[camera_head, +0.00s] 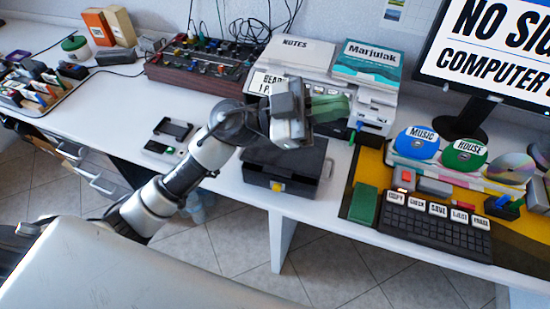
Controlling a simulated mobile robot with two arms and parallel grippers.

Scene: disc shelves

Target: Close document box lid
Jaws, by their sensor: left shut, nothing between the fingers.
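The document box is likely the dark grey box (256,176) with a yellow latch (278,186) on its front, at the front edge of the desk. Its upper rear part is partly hidden behind my left gripper, so I cannot tell for sure how its lid stands. My left arm comes in from the left. My left gripper (328,107), with green fingers, is shut and empty. In the picture it overlaps the area just above and behind the box; contact is not clear. My right gripper is not in view.
Behind the box stands a white machine (376,107) with a teal "Marjulak" book (368,62) on it. A keyboard (432,226) and labelled discs (418,142) are at right. A mixer console (208,63) stands behind left. Bare desk (105,110) lies left.

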